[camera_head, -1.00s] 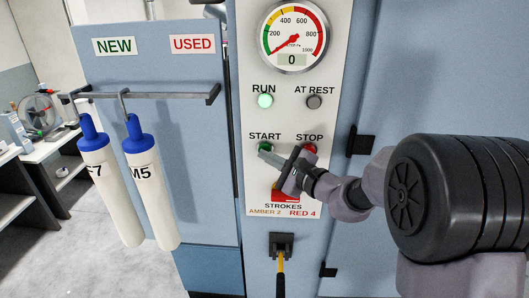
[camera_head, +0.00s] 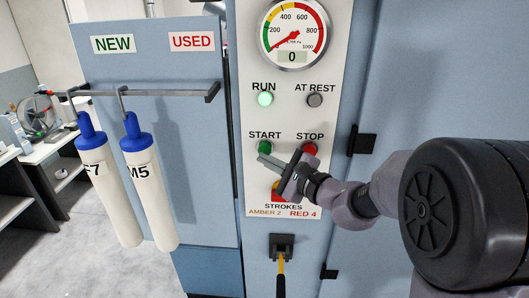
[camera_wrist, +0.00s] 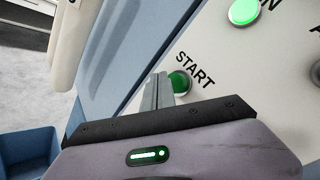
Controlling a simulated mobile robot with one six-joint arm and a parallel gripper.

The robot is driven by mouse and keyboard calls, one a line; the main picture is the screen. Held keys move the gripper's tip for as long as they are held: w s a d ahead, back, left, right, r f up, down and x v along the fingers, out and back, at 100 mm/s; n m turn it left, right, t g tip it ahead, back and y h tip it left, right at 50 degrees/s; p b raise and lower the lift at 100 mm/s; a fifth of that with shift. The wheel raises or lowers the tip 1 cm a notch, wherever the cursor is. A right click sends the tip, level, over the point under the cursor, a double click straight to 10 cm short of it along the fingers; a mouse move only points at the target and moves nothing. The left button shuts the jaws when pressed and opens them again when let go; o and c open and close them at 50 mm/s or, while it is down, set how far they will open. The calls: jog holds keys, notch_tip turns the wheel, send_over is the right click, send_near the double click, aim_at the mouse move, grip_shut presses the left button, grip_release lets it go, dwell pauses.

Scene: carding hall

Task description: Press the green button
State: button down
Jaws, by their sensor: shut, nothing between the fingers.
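The green button (camera_head: 264,147) sits under the word START on the white panel (camera_head: 330,180). In the wrist view the green button (camera_wrist: 180,82) shows just to the right of the fingertips, partly hidden by them. My gripper (camera_head: 262,160) is shut and empty, its fingertips just below the button in the head view. The fingertips also show in the wrist view (camera_wrist: 160,80). A small gap seems to lie between fingertips and button, but I cannot tell its depth.
A red STOP button (camera_head: 310,149) is right of START, close above my wrist. The green RUN lamp (camera_head: 265,99) is lit and the AT REST lamp (camera_head: 314,100) is dark. The gauge (camera_head: 293,35) reads 0. White tubes (camera_head: 150,195) hang at left from a rail (camera_head: 150,93).

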jog(key=s+b, duration=0.1)
jog(key=s, duration=0.3)
jog(key=shift+s+a+b, duration=0.1)
jog(key=shift+s+b, duration=0.2)
jog(key=shift+b, duration=0.1)
jog(key=s+a+f+n+g+h+b, duration=0.1)
jog(key=s+f+n+g+b, duration=0.45)
jog(key=s, duration=0.55)
jog(key=s+f+n+g+h+b, duration=0.2)
jog(key=s+f+n+b, duration=0.3)
jog(key=s+f, duration=0.4)
jog(key=s+d+f+n+h+b, duration=0.2)
jog(key=s+d+f+h+b, duration=0.3)
jog(key=d, duration=0.7)
jog(key=s+f+t+h, duration=0.1)
jog(key=s+f+h, duration=0.1)
jog(key=s+f, duration=0.1)
jog(key=shift+s+d, duration=0.3)
jog(key=shift+s, duration=0.2)
